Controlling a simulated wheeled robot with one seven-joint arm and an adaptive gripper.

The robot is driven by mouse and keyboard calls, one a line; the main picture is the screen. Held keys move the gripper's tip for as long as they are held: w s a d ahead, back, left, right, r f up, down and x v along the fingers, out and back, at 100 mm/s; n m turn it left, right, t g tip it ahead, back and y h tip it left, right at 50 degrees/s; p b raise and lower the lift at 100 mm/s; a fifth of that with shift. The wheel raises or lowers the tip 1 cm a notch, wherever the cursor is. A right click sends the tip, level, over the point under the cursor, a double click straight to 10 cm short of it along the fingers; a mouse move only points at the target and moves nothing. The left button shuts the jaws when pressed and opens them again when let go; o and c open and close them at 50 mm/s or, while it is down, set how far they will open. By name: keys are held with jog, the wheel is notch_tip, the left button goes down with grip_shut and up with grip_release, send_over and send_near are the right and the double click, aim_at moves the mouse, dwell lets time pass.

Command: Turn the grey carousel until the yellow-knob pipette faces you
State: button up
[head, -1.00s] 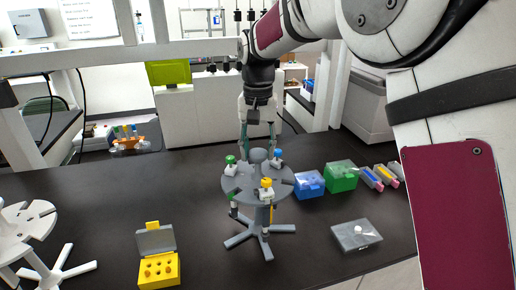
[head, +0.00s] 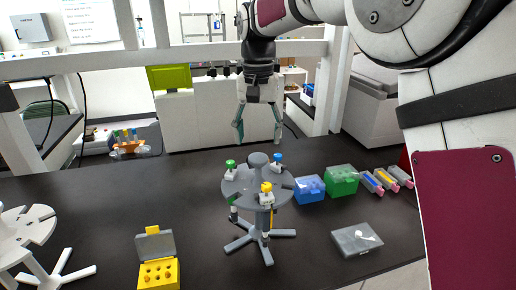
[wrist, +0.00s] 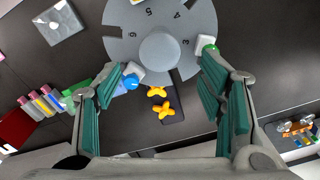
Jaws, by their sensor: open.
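The grey carousel (head: 242,184) stands on the dark bench in the head view, with a round hub knob (head: 258,161) on top. The yellow-knob pipette (head: 266,193) hangs at its front, on the side facing me, slightly right of centre. A green-knob pipette (head: 231,168) is at the left and a blue-knob pipette (head: 278,163) at the back right. My gripper (head: 258,142) is open and empty above the carousel, pointing down. In the wrist view the hub (wrist: 159,51) lies beyond the open fingers (wrist: 165,100), with the blue knob (wrist: 131,82) and green knob (wrist: 210,48) near them.
A yellow box (head: 159,273) with an open lid stands at front left, and a white carousel (head: 22,226) at far left.

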notch_tip(320, 180, up, 6)
jog(key=shift+r, duration=0.2)
dwell(0.5)
